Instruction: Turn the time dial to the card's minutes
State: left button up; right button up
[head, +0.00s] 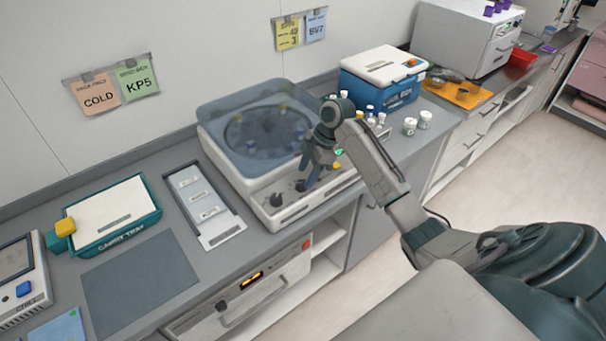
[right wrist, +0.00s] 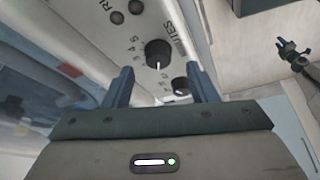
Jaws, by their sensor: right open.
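The time dial (right wrist: 158,53) is a black round knob in the right wrist view, with a white pointer line, numerals and partly cut lettering ending in "UTES". A second dark knob (right wrist: 180,87) sits nearer my right gripper (right wrist: 162,78), whose two fingers are open, apart and empty, with the time dial just beyond the tips. In the head view my right gripper (head: 308,182) points down at the front panel of the centrifuge (head: 240,172). A yellow card (head: 288,33) hangs on the wall, its small writing hard to read. What looks like my left gripper (right wrist: 293,54) shows small.
The centrifuge's translucent lid (head: 230,108) is down. A blue cool box (head: 385,90) and small white-capped jars stand to its right. A grey rack (head: 205,205) and a teal tray (head: 150,225) lie to its left. A grey mat (head: 140,280) is bare.

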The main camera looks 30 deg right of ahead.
aim_at(301, 182)
jog(key=shift+p+x, duration=0.35)
jog(key=shift+x, duration=1.25)
jog(key=shift+f, duration=0.1)
jog(key=shift+c, duration=0.2)
jog(key=shift+d, duration=0.1)
jog(key=c, duration=0.9)
pick_arm(q)
jog(key=shift+w+r, duration=0.7)
jog(key=shift+w, duration=0.2)
jog(key=shift+r, duration=0.1)
